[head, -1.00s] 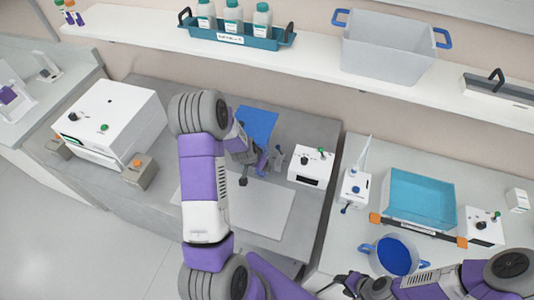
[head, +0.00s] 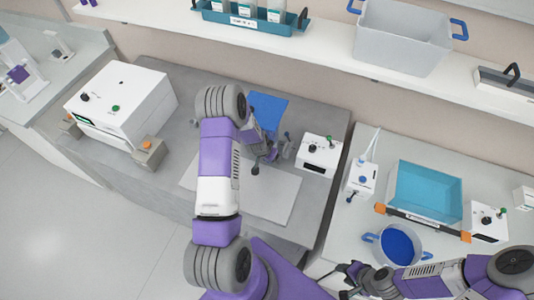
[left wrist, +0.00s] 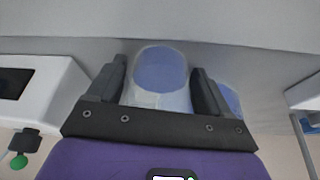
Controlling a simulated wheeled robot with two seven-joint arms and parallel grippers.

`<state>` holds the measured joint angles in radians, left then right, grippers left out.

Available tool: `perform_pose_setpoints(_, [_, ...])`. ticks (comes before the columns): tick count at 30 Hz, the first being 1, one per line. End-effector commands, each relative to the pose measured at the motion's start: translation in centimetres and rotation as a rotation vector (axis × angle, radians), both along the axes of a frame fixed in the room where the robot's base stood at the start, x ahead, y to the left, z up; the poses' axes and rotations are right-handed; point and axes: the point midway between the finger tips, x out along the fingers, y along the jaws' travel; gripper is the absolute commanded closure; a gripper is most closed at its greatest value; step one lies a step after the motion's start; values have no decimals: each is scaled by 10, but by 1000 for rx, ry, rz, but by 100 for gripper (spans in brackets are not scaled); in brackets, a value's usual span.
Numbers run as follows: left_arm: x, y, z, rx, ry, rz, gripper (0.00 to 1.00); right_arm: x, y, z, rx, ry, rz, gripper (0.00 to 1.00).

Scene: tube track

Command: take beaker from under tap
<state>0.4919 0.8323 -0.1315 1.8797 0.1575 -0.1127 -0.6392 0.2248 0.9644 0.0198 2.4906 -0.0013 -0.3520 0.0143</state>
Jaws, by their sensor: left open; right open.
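In the left wrist view a clear beaker (left wrist: 160,72) with blue contents stands between the two fingers of my left gripper (left wrist: 157,85). The fingers are open, one on each side of it, and I cannot tell whether either touches it. In the head view my left gripper (head: 262,152) is low over the grey bench beside a blue panel (head: 268,110), and my own arm hides much of that spot. I cannot make out the beaker or the tap there. My right gripper (head: 346,280) is open and empty at the lower right, left of a blue-filled pot (head: 397,228).
A white box with knobs (head: 318,155) stands just right of my left gripper. A large white machine (head: 122,100) is on the left. A pale mat (head: 272,195) lies in front. A teal tray (head: 427,188) sits on the right bench. A shelf (head: 340,55) runs along the back.

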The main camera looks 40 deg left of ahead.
Motion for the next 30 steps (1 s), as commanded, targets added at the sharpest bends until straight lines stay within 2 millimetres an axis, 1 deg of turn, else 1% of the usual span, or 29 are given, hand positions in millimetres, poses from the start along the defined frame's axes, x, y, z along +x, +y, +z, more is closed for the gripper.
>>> perform_pose_setpoints(9, [1, 0, -2, 1, -1, 1, 20, 0, 0, 0, 0, 0, 0, 57])
perform_pose_setpoints(11, [1, 0, -2, 1, -1, 1, 30, 0, 0, 0, 0, 0, 0, 57])
perform_pose_setpoints(15, [1, 0, -2, 1, -1, 1, 51, 0, 0, 0, 0, 0, 0, 57])
perform_pose_setpoints(17, [1, 0, -2, 1, -1, 1, 60, 0, 0, 0, 0, 0, 0, 57])
perform_pose_setpoints(18, [1, 0, -2, 1, -1, 1, 23, 0, 0, 0, 0, 0, 0, 57])
perform_pose_setpoints(22, [1, 0, -2, 1, -1, 1, 3, 0, 0, 0, 0, 0, 0, 57])
perform_pose_setpoints(23, [1, 0, -2, 1, -1, 1, 0, 0, 0, 0, 0, 0, 0, 57])
perform_pose_setpoints(30, [1, 1, -1, 2, -1, 2, 0, 0, 0, 0, 0, 0, 0, 57])
